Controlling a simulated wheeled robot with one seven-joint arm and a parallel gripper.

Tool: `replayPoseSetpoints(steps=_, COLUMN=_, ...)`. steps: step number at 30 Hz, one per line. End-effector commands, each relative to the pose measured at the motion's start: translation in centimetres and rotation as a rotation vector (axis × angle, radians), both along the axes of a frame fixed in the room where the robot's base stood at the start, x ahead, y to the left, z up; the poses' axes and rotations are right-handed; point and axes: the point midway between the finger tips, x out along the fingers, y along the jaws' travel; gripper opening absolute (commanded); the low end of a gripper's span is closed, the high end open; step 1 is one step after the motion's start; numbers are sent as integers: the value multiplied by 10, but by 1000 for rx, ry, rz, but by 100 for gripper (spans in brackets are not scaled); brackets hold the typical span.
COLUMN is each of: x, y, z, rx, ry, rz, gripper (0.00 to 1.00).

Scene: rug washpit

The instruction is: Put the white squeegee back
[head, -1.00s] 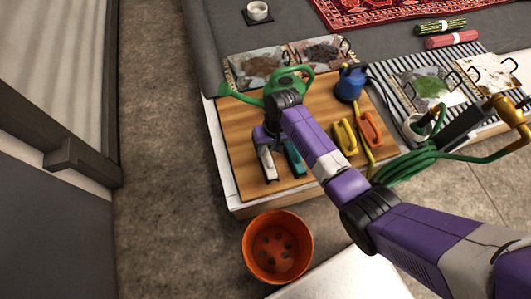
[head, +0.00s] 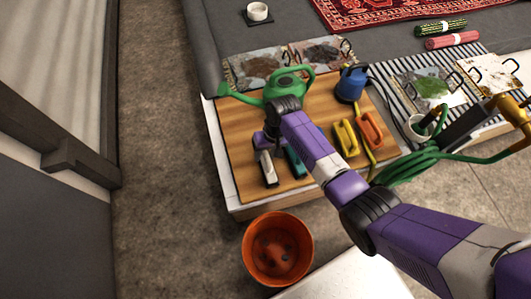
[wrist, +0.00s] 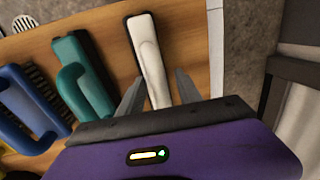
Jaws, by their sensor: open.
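The white squeegee (wrist: 148,58) lies on the wooden board (wrist: 190,28), with its pale handle pointing toward my gripper in the wrist view. The white squeegee (head: 267,170) also shows near the board's front left in the head view. My gripper (wrist: 158,82) is open, with one fingertip on each side of the white handle, and has not closed on it. Whether the fingers touch the handle I cannot tell. In the head view my gripper (head: 264,140) is partly hidden by my own wrist.
A teal-handled tool (wrist: 85,80) lies close beside the squeegee, with a blue-handled brush (wrist: 30,100) beyond. An orange pot (head: 277,248) stands in front.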

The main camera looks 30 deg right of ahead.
Motion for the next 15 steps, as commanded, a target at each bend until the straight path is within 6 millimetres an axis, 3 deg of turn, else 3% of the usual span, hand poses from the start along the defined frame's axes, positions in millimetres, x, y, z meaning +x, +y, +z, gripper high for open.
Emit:
replayPoseSetpoints(steps=5, x=0, y=-2, z=16, rx=1, ry=-2, rz=0, gripper=41)
replayPoseSetpoints(steps=15, x=-2, y=-15, z=83, rx=0, ry=-3, rz=-1, gripper=41)
